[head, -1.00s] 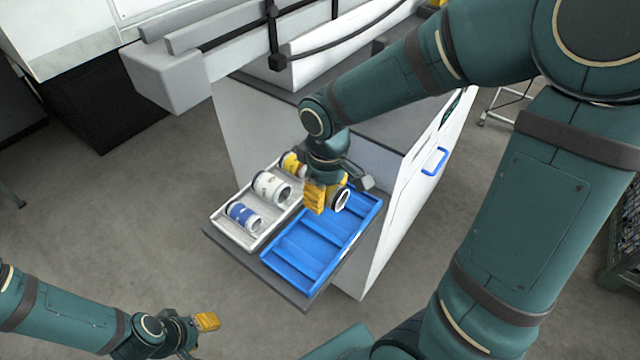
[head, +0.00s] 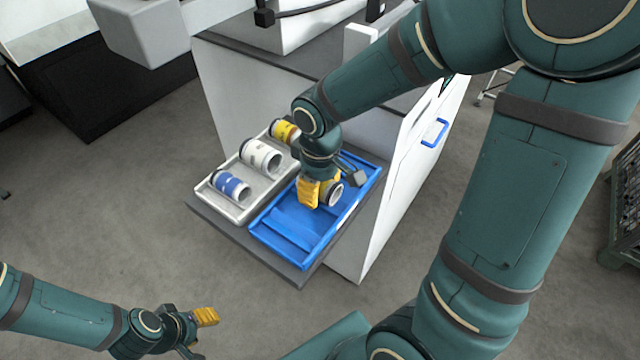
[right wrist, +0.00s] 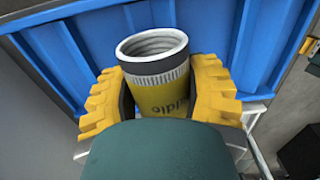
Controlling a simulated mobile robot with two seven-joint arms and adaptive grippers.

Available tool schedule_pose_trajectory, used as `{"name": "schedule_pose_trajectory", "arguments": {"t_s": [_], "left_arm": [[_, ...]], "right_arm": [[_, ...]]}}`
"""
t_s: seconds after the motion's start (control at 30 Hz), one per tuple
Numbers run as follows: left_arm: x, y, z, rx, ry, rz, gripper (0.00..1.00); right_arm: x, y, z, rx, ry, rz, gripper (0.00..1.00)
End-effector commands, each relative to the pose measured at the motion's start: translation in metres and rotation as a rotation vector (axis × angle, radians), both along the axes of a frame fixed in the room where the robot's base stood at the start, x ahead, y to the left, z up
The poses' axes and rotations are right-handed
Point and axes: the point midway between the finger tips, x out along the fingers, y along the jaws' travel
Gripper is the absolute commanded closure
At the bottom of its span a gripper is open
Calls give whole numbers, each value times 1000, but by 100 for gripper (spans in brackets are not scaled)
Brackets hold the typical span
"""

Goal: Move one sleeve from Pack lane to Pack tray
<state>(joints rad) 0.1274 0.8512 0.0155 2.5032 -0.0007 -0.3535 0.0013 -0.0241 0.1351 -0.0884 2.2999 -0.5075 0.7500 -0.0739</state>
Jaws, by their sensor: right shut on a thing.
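My right gripper (head: 322,193) is shut on a yellow sleeve with a pale threaded end (head: 335,195). In the right wrist view the sleeve (right wrist: 158,80) sits between both yellow fingers, with its open end toward the blue wall. The gripper is over the blue tray (head: 262,238), which has dividers; I cannot tell if the sleeve touches it. The grey-white lane tray (head: 238,216) beside it holds a blue-and-white sleeve (head: 230,185), a white sleeve (head: 262,157) and a yellow sleeve (head: 285,131). My left gripper (head: 202,332) is low at the left, away from both trays; its jaw gap is unclear.
Both trays rest on a dark shelf (head: 232,240) jutting from a white cabinet (head: 230,95). A blue handle (head: 434,132) is on the cabinet's right side. A grey beam (head: 140,35) is at the upper left. The floor left of the shelf is clear.

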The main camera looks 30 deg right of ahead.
Motion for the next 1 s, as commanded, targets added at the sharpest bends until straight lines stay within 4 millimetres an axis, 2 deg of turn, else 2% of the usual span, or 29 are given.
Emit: {"name": "schedule_pose_trajectory", "arguments": {"t_s": [0.1, 0.37, 0.4, 0.5, 0.83, 1.0], "left_arm": [[1, 0, -6, 0, -3, 1, 53], [2, 0, -5, 0, -4, 1, 53], [2, 0, -5, 0, -4, 1, 53], [2, 0, -5, 0, -4, 1, 53], [2, 0, -6, 0, -4, 1, 53], [2, 0, -6, 0, -4, 1, 53]], "right_arm": [[0, 0, -7, 0, -1, 0, 93], [0, 0, -7, 0, -1, 0, 93], [0, 0, -7, 0, -1, 0, 44], [0, 0, -7, 0, 0, 0, 13], [0, 0, -6, 0, 0, -1, 13], [1, 0, 10, 0, -3, -2, 13]]}}
